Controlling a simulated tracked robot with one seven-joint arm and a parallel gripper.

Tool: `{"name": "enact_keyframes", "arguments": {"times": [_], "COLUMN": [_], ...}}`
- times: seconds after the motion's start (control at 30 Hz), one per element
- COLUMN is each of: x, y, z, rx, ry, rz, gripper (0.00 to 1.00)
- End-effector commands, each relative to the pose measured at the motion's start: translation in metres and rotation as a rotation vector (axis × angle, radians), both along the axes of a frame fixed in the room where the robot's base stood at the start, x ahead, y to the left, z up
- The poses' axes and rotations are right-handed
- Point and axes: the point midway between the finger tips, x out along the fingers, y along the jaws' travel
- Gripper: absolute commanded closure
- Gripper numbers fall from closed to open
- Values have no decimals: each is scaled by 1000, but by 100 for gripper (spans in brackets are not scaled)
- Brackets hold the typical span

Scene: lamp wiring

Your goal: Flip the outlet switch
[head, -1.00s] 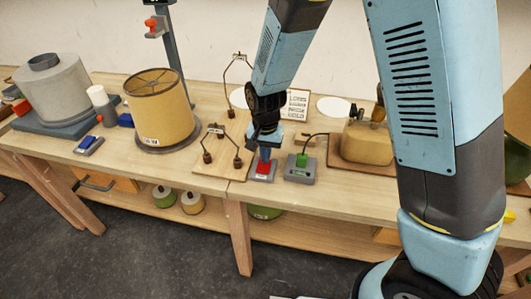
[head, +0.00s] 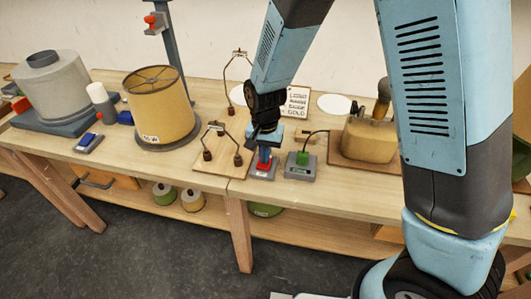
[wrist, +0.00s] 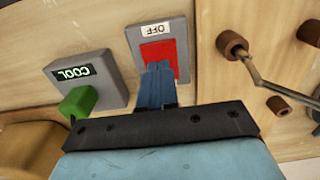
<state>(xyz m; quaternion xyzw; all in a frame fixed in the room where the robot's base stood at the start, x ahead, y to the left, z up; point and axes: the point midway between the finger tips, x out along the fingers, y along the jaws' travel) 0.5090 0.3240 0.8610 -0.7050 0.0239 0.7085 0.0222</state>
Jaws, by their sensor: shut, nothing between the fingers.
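The outlet switch (head: 261,173) is a grey box on the bench with a red rocker. In the wrist view its red rocker (wrist: 174,57) lies under a white label reading OFF. My gripper (head: 264,160) is over the switch, pointing down. In the wrist view its blue fingers (wrist: 157,69) are together with nothing between them. The fingertips overlap the rocker and hide part of it; I cannot tell whether they press on it.
A grey box (head: 301,173) reading COOL, with a green plug and black cable, stands just right of the switch. A wire lamp frame (head: 222,150) stands on a board to the left. A tan lampshade (head: 160,105) stands farther left.

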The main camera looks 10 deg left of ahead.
Motion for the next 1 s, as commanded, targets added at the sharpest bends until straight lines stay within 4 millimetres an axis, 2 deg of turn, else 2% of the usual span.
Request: {"name": "enact_keyframes", "arguments": {"times": [0.33, 0.47, 0.57, 1.0], "x": [0, 1, 3, 17], "y": [1, 0, -1, -2], "z": [2, 10, 23, 106], "rx": [1, 3, 4, 3], "ry": [-1, -3, -3, -3], "rz": [0, -1, -3, -5], "gripper": [100, 100, 100, 100]}}
